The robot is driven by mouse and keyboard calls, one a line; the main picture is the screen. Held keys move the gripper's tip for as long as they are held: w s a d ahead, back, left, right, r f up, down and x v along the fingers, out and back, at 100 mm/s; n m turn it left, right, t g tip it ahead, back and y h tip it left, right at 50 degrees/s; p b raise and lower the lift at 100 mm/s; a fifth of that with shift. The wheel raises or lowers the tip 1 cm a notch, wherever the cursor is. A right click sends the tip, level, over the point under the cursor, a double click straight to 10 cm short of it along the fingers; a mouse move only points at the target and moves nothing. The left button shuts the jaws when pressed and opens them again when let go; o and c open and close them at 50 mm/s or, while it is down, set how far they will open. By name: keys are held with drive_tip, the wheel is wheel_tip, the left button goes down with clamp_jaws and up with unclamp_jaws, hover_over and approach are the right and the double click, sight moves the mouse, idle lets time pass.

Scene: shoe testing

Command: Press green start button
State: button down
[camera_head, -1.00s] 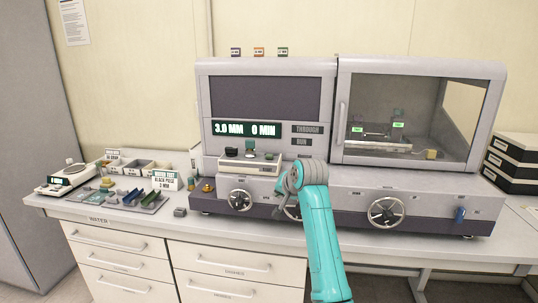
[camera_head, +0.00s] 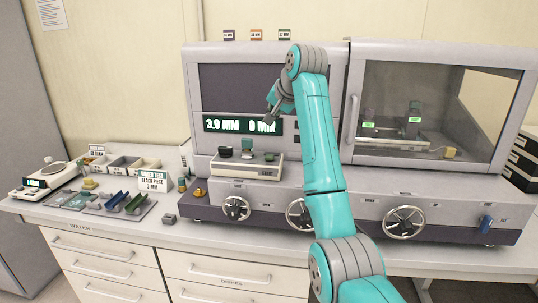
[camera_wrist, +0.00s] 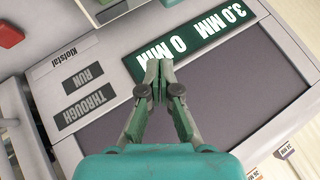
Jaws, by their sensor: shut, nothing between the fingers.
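My gripper (camera_head: 270,115) is raised in front of the tester's display (camera_head: 228,124), which reads 3.0 MM and 0 MIN. In the wrist view its fingers (camera_wrist: 159,68) are together and empty, overlapping the display's edge (camera_wrist: 190,45) near 0 MIN. A green piece (camera_wrist: 105,2) on a light grey housing is cut off by the wrist view's top edge; it may be the green start button. A red button-like piece (camera_wrist: 10,34) lies at the upper left of that view. In the head view my arm covers the panel right of the display.
Handwheels (camera_head: 404,223) line the machine's front. A glazed chamber (camera_head: 430,105) is at the right. Trays, a scale (camera_head: 45,180) and a sign card (camera_head: 154,184) occupy the left bench.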

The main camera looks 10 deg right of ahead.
sight(271, 156)
drive_tip(key=shift+f, duration=4.45)
drive_tip(key=shift+f, duration=0.1)
drive_tip(key=shift+f, duration=0.3)
drive_tip(key=shift+f, duration=0.55)
drive_tip(key=shift+r, duration=0.95)
